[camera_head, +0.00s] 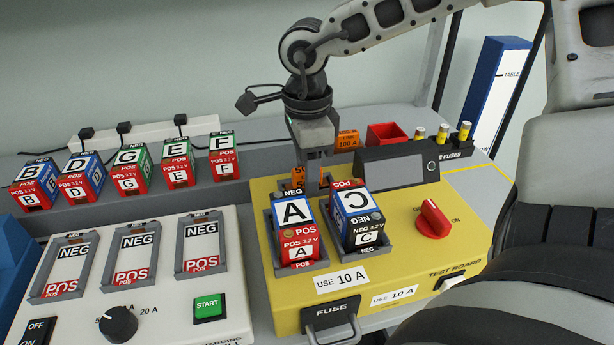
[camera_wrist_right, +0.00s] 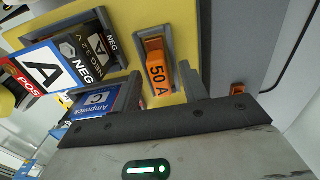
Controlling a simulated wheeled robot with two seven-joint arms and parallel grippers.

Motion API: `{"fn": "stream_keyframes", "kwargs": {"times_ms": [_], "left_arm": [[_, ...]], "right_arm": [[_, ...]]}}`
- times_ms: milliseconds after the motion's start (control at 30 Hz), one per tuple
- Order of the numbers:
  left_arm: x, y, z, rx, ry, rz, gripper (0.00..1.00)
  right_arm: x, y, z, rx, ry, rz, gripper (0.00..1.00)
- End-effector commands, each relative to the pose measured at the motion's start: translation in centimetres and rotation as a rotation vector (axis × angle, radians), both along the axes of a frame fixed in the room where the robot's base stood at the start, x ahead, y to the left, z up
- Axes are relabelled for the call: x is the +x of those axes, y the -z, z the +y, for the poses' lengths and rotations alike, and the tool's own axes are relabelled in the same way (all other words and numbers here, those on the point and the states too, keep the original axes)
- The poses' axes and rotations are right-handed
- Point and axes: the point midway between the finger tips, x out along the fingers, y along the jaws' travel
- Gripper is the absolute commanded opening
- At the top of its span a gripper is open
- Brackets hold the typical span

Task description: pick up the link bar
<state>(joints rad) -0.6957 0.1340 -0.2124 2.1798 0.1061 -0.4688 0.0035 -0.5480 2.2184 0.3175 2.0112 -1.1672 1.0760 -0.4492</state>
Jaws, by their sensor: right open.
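The orange link bar marked 50 A (camera_wrist_right: 157,78) sits in a grey-framed slot in the yellow test board in the right wrist view. In the head view its orange shows behind battery A (camera_head: 295,215), partly covered by my gripper (camera_head: 314,172). My right gripper is open and points down over the bar. In the right wrist view its fingers show near the bar, and I cannot tell whether they touch it. Another orange link bar marked 100 A (camera_head: 347,139) lies farther back. My left gripper is not in view.
Battery C (camera_head: 357,217) stands close beside battery A on the test board (camera_head: 425,260). A dark display (camera_head: 392,168), a red knob (camera_head: 432,218) and a red bin (camera_head: 387,134) are to the right. Several batteries and a charging station (camera_head: 165,310) are to the left.

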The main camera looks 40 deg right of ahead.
Motion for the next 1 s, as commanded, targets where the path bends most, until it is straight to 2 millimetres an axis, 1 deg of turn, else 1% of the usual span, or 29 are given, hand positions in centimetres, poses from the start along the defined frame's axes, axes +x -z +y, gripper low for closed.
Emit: {"fn": "stream_keyframes", "kwargs": {"times_ms": [100,167,200,267,667,767,867,900,933,1000], "left_arm": [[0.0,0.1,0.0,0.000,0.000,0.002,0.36],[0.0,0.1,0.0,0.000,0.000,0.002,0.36],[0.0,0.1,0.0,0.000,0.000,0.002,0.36],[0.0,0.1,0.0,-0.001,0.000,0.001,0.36],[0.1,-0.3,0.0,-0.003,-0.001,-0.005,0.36],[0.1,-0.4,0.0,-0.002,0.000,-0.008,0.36],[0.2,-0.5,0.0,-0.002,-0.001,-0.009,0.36],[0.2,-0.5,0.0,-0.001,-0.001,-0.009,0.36],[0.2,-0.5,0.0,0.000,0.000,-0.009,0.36],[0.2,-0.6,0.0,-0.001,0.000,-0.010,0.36]], "right_arm": [[0.0,0.0,0.0,0.000,0.000,0.000,0.44],[0.0,0.0,0.0,0.000,0.000,0.000,0.27],[0.0,0.0,0.0,0.000,0.000,0.000,0.16],[0.0,0.0,0.0,0.000,0.000,0.000,0.00],[0.1,-0.4,0.0,-0.001,0.000,-0.003,0.00],[0.1,-1.2,0.0,0.001,0.001,-0.005,0.00],[0.2,-2.5,0.0,-0.001,0.001,-0.008,0.00],[0.1,-3.2,0.0,0.000,0.001,-0.007,0.00],[0.0,-3.7,0.0,0.001,0.001,-0.009,0.00],[-0.8,-4.7,-0.5,0.002,0.001,-0.010,0.00]]}}
